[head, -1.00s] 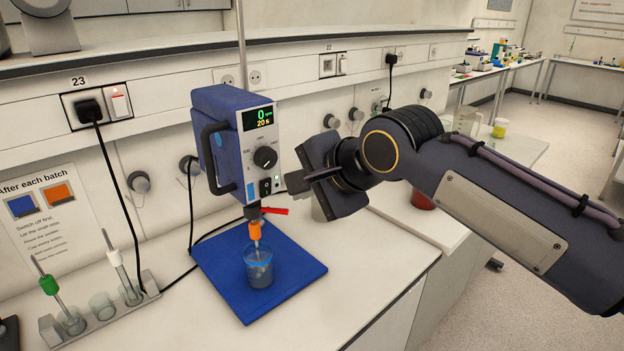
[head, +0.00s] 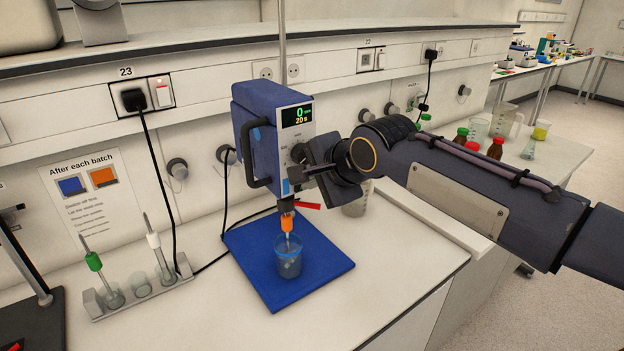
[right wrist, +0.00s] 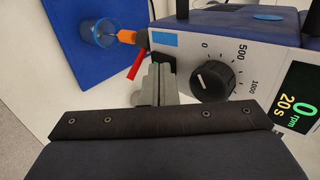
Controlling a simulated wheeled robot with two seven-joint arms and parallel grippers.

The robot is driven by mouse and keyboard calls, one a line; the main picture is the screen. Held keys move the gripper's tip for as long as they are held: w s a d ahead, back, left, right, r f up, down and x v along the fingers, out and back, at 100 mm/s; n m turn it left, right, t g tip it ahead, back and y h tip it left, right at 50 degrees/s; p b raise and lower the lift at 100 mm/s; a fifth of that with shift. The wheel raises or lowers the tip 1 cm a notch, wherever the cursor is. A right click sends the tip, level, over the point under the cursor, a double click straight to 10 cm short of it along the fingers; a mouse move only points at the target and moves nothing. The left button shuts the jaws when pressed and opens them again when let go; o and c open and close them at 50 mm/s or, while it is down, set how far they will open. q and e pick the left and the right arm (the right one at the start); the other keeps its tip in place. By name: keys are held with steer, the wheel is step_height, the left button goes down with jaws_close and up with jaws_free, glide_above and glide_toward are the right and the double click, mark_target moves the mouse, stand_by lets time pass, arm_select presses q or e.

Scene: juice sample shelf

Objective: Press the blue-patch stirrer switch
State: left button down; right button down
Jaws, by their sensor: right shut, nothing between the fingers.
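The stirrer (head: 262,130) is a blue box with a white front panel, and its display (head: 298,115) reads 0 rpm and 20 s. A blue patch (head: 285,187) is on the panel's lower corner; it also shows in the right wrist view (right wrist: 166,39). The black switch (right wrist: 165,63) is beside the patch, partly hidden behind my fingertips. My right gripper (head: 294,179) is shut and empty, its tips at the switch; I cannot tell whether they touch it. It also shows in the right wrist view (right wrist: 158,72). My left gripper is not in view.
A blue mat (head: 315,275) under the stirrer holds a beaker (head: 288,262) with the stirring shaft in it. A red lever (head: 308,206) sticks out below the stirrer. A rack (head: 140,296) stands at left. The bench front is clear.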

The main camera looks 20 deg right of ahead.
steer(key=shift+w+a+r+g+p, duration=0.1)
steer(key=shift+w+g+p, duration=0.2)
steer(key=shift+p, duration=0.15)
steer(key=shift+r+p, duration=0.6)
steer(key=shift+r, duration=0.25)
steer(key=shift+r, duration=0.1)
